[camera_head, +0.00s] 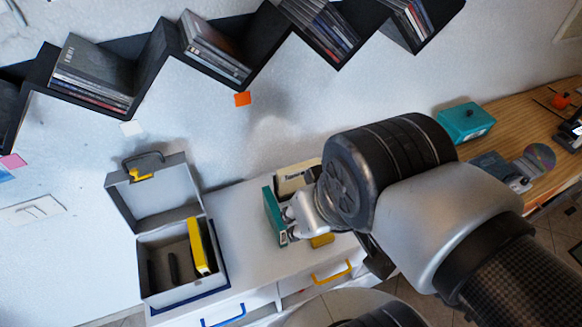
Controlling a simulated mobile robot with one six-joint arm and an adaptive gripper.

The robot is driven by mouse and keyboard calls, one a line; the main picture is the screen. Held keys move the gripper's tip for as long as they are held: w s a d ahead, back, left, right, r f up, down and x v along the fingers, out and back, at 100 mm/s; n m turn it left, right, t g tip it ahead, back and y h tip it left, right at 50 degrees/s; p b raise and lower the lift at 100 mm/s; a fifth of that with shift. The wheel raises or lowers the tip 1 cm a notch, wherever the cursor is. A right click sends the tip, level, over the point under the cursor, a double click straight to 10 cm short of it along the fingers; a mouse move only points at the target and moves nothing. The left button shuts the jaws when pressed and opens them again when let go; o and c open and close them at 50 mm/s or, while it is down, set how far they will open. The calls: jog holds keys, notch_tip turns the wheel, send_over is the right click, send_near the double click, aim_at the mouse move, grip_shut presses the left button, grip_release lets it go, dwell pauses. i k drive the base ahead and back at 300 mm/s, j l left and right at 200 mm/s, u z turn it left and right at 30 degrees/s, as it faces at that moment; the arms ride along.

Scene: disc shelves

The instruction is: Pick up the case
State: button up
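A grey box-like case (150,192) with a raised lid, a dark handle and a yellow latch stands open on the white cabinet at the left. A yellow case (203,247) stands upright inside it beside dark dividers. A thin teal case (274,216) stands upright on the cabinet, right of the grey case. My gripper (296,215) is at the teal case's right side, close to it or touching. Its fingers are small and partly hidden by my wrist, so whether it grips the teal case cannot be told.
A beige labelled item (297,177) and a yellow object (322,240) are close to my gripper. A teal box (466,122) and a disc (539,157) are on the wooden top at right. Zigzag shelves (155,70) hold cases above. Cabinet top between grey and teal cases is clear.

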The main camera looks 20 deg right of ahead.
aim_at(272, 209)
jog(key=i, duration=0.15)
jog(key=z, duration=0.3)
jog(key=j+z, duration=0.15)
jog(key=z, duration=0.35)
jog(key=k+j+z, duration=0.1)
jog(key=z, duration=0.35)
jog(key=k+j+z, duration=0.1)
jog(key=z, duration=0.4)
jog(key=k+z, duration=0.1)
jog(key=z, duration=0.35)
jog(key=k+j, duration=0.1)
jog(key=k, duration=0.2)
jog(key=k+j, duration=0.1)
jog(key=k, duration=0.2)
jog(key=z, duration=0.05)
